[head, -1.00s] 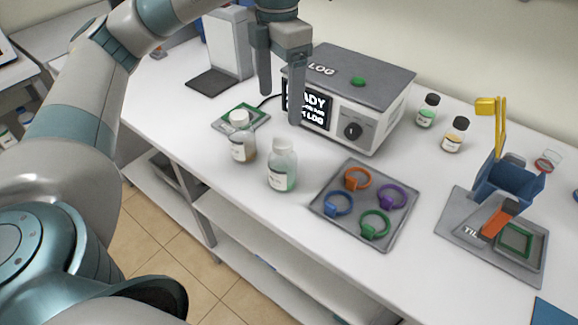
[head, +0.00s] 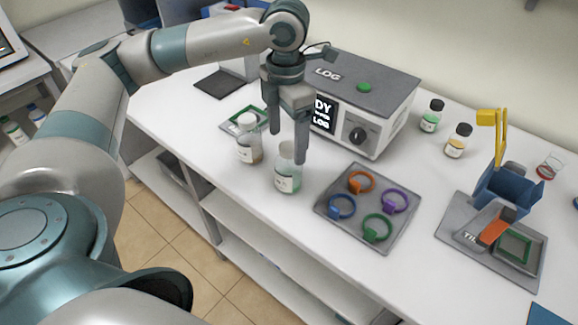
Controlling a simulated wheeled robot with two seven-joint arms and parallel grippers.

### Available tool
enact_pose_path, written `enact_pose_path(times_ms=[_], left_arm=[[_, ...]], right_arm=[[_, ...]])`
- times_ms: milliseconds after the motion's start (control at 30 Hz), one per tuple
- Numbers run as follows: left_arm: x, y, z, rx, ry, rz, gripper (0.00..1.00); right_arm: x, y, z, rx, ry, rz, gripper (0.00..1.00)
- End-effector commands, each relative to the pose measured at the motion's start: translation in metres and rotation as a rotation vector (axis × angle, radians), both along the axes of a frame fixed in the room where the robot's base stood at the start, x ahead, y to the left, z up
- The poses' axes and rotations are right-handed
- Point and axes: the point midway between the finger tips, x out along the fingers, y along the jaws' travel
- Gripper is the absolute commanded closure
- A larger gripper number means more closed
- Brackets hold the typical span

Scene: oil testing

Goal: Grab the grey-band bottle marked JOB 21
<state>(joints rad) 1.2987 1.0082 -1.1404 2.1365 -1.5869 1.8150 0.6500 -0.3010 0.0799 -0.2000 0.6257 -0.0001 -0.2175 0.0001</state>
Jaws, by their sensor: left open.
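A clear bottle with a white cap (head: 248,138) and brownish contents stands on the white bench. A second clear bottle (head: 287,176) with a pale top and greenish contents stands to its right and nearer me. Both have white labels; I cannot read a job number or make out a grey band. My left gripper (head: 286,146) is open, pointing down, with its fingers at or just above the top of the second bottle. One finger partly overlaps that bottle's top; I cannot tell whether they touch. My right gripper is not in view.
A LOG instrument (head: 365,95) stands behind. A grey tray (head: 338,229) with coloured rings lies to the right. Two black-capped bottles, one green (head: 431,116) and one amber (head: 458,141), stand farther right. A grey mat (head: 457,251) holds a blue holder (head: 505,190).

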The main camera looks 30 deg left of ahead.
Motion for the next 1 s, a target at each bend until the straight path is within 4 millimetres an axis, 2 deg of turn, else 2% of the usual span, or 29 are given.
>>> enact_pose_path(times_ms=[67,233,733,1000], left_arm=[[-0.001,0.000,-0.010,0.001,0.004,0.000,0.24],[0.000,0.000,-0.028,0.000,0.001,0.000,0.24],[0.001,0.000,-0.034,0.000,0.001,0.000,0.24],[0.009,0.001,-0.059,0.002,0.004,0.001,0.24]], right_arm=[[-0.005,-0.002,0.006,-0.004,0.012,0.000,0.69],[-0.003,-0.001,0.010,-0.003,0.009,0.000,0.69],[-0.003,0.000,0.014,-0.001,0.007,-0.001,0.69],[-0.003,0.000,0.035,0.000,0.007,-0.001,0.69]])
